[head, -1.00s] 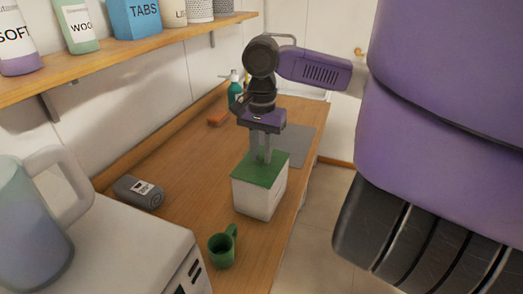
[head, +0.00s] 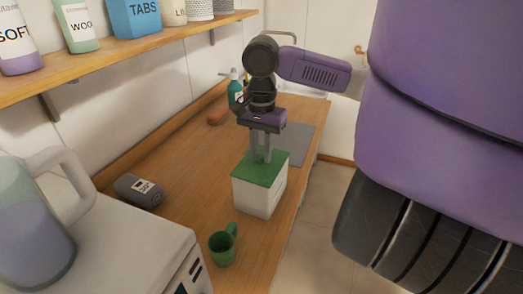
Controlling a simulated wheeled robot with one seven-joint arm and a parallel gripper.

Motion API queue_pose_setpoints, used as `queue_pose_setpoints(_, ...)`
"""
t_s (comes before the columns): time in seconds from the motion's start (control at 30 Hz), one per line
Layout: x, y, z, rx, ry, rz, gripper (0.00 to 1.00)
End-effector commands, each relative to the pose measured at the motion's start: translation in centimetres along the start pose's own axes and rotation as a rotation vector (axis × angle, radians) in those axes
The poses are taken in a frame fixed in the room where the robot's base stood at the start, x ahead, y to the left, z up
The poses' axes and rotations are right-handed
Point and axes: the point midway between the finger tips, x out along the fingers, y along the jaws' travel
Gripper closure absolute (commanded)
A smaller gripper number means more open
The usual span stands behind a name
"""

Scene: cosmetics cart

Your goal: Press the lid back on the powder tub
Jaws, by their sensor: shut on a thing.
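The powder tub (head: 258,197) is a white box on the wooden counter, right of its middle and near its right edge. Its green lid (head: 248,174) lies over the top of the tub and looks level. I cannot tell from here whether the lid is fully seated. My gripper (head: 261,161) points straight down, with its two grey fingers touching the lid's top near the far side. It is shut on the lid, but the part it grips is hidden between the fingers.
A green mug (head: 222,247) stands in front of the tub. A dark grey roll (head: 138,190) lies to the left. A shelf (head: 130,50) runs along the left wall.

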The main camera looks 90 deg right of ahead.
Motion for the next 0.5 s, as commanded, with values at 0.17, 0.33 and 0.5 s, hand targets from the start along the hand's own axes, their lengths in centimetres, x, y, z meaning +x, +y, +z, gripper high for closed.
queue_pose_setpoints(0.17,0.0,0.0,0.0,0.0,0.0,0.0,0.75)
queue_pose_setpoints(0.33,0.0,0.0,0.0,0.0,0.0,0.0,0.53)
queue_pose_setpoints(0.5,0.0,0.0,0.0,0.0,0.0,0.0,0.53)
